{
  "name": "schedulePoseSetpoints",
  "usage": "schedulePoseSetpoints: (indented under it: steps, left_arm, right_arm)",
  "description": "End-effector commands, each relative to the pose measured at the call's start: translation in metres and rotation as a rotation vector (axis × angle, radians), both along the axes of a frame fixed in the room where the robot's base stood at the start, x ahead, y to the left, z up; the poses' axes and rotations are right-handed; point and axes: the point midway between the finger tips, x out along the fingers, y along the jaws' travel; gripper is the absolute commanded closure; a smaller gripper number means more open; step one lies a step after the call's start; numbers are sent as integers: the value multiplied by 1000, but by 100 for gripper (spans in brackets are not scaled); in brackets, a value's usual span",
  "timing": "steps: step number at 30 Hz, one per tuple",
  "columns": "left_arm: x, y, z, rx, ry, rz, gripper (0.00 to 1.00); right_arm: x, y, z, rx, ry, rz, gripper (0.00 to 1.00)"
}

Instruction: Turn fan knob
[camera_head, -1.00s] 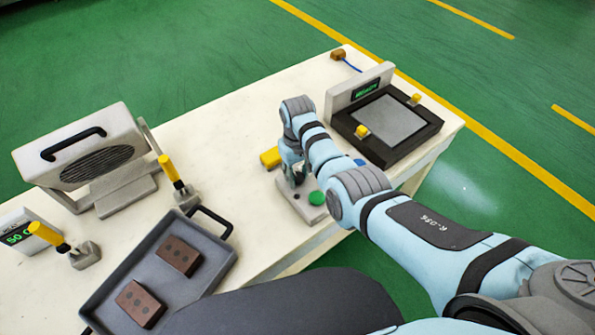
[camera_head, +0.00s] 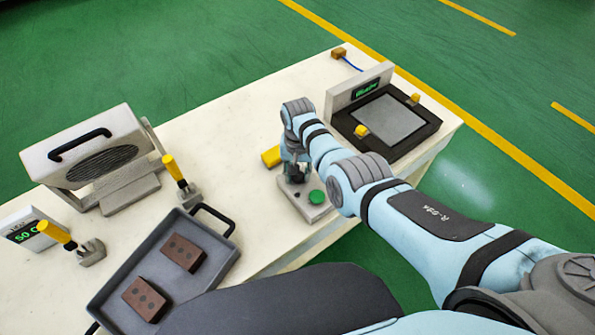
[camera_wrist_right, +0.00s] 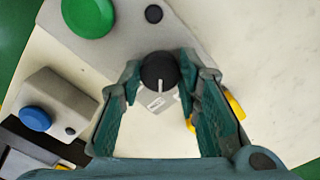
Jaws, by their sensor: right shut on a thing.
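The fan knob (camera_wrist_right: 158,74) is a round black knob with a white pointer line, on a grey control box (camera_wrist_right: 115,42) with a large green button (camera_wrist_right: 88,16). In the head view the box (camera_head: 308,211) stands near the table's front edge, its green button (camera_head: 317,197) in clear sight. My right gripper (camera_wrist_right: 160,72) points down with one finger on each side of the knob, shut on it. In the head view this gripper (camera_head: 296,178) covers the knob. A grey fan unit (camera_head: 95,150) with a dark round grille stands at the left. My left gripper is not in view.
A grey tray (camera_head: 150,250) with two brown blocks (camera_head: 183,253) lies front left. Yellow-handled clamps (camera_head: 173,168) stand near it. A black-framed panel (camera_head: 395,120) sits right of the arm. A small blue-button box (camera_wrist_right: 50,108) is beside the control box. The table's back middle is clear.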

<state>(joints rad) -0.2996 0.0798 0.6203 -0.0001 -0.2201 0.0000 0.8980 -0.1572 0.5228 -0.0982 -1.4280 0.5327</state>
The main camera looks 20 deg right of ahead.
Motion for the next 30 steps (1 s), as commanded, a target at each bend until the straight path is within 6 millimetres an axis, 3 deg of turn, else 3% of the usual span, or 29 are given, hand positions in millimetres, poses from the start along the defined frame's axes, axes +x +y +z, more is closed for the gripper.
schedulePoseSetpoints:
  steps: [13,14,17,26,30]
  left_arm:
    - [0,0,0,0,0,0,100]
    - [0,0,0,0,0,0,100]
    - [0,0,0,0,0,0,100]
    - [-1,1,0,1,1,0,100]
    - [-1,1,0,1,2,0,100]
  right_arm:
    - [0,0,0,-1,-2,-13,97]
    - [0,0,0,-1,-2,-13,66]
    - [0,0,0,-1,-2,-13,50]
    - [0,0,0,0,-1,-12,49]
    - [2,0,11,0,-4,-12,49]
